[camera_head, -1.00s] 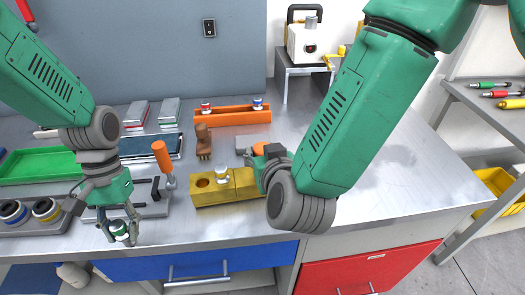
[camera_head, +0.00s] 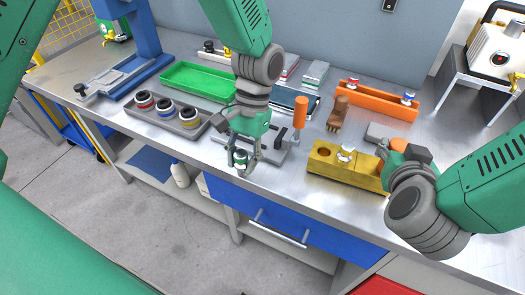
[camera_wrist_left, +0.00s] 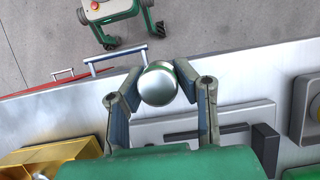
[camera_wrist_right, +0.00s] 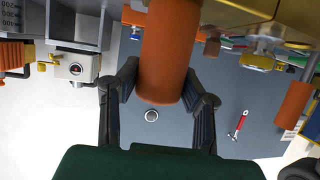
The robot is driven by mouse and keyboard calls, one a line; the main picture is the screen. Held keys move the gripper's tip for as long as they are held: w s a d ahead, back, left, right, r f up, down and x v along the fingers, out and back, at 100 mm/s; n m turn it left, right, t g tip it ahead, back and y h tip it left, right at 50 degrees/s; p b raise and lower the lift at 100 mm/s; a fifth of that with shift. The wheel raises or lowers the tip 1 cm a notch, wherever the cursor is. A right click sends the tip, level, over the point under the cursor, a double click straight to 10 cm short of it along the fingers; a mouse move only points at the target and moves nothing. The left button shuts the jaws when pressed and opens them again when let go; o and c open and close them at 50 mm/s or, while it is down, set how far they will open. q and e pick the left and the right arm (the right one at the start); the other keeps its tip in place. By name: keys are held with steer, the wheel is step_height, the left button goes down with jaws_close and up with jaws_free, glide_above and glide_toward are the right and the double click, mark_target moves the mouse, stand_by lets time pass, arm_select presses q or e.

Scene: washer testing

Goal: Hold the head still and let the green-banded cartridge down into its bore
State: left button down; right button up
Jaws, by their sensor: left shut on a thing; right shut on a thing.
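The head, a yellow block (camera_head: 330,168), stands on the bench near its front edge. An open bore (camera_head: 323,152) shows at its left end, and a white cartridge (camera_head: 346,152) stands in its top beside it. My left gripper (camera_head: 241,158) is shut on the green-banded cartridge (camera_wrist_left: 158,86) and holds it left of the block, near the bench's front edge. The cartridge's silver end and green rim show between the fingers in the left wrist view. My right gripper (camera_wrist_right: 158,95) is shut on an orange handle (camera_wrist_right: 165,60) at the block's right end; my arm partly hides it.
An orange-handled tool (camera_head: 300,115) stands behind, between my left gripper and the block. A brown brush-like piece (camera_head: 338,112) and an orange tray (camera_head: 375,98) with two cartridges stand behind the block. A grey cup holder (camera_head: 165,122) and green tray (camera_head: 197,80) lie left.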

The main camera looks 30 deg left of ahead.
arm_select(q)
steer(key=w+d+r, duration=0.2)
steer(key=d+r, duration=0.5)
steer(key=d, duration=0.1)
step_height(320, 180, up, 2)
steer(key=n+h, duration=0.1)
steer(key=n, duration=0.3)
glide_above(325, 147)
steer(key=s, duration=0.1)
steer(key=shift+s+f, duration=0.1)
steer(key=shift+f, duration=1.55)
steer(key=shift+s, duration=0.25)
steer(key=shift+f, duration=1.75)
arm_select(e)
steer(key=shift+a, duration=0.1)
arm_select(q)
steer(key=shift+s+f, duration=0.1)
steer(key=shift+f, duration=0.1)
arm_select(e)
steer(key=shift+s, duration=0.1)
